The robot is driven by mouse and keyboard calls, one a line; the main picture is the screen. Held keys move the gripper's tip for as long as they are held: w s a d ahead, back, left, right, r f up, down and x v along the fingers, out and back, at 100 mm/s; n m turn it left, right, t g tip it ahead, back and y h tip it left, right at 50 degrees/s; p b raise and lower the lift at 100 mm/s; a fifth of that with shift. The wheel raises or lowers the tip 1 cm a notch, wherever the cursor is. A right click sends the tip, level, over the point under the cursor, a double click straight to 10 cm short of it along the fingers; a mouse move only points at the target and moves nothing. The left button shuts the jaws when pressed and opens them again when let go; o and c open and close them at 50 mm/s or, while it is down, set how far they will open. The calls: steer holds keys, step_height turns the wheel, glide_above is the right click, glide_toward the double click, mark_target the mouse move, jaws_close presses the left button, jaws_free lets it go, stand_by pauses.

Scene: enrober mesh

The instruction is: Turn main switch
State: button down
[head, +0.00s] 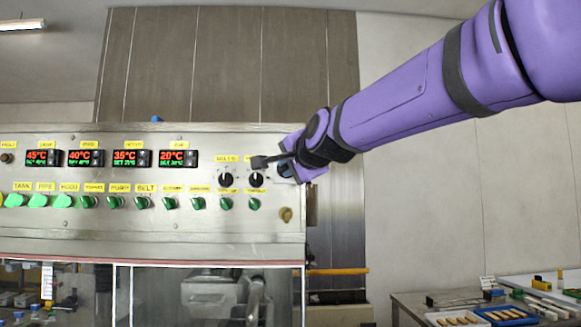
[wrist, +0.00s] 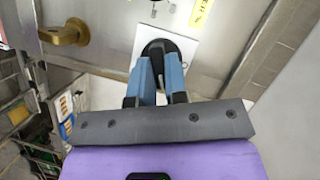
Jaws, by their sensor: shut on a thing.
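The main switch (wrist: 168,47) is a black rotary knob with a raised grip on a white plate (wrist: 190,52), seen at the top of the wrist view. My gripper (wrist: 158,66) has its blue fingers shut on the knob's grip, one on each side. In the head view my gripper (head: 287,167) is at the right end of the steel control panel (head: 150,235). There my wrist and gripper mostly hide the switch.
A brass key-like fitting (wrist: 65,33) sits beside the switch; it also shows below my gripper in the head view (head: 286,214). Black knobs (head: 226,180) and green knobs (head: 226,204) lie to the left. A table with trays (head: 480,316) stands lower right.

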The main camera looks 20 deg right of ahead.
steer(key=n+g+h, duration=0.1)
steer(key=n, duration=0.2)
steer(key=n+g+h, duration=0.1)
steer(key=n+h, duration=0.1)
steer(key=n, duration=0.1)
steer(key=n+g+h, duration=0.1)
steer(key=n, duration=0.2)
steer(key=shift+w+a+r+h, duration=0.1)
steer(key=shift+a+r+h, duration=0.1)
steer(key=shift+a+h, duration=0.1)
stand_by(0.6)
steer(key=c, duration=1.1)
jaws_free()
steer(key=shift+w, duration=0.1)
steer(key=shift+c, duration=0.2)
steer(key=v, duration=1.1)
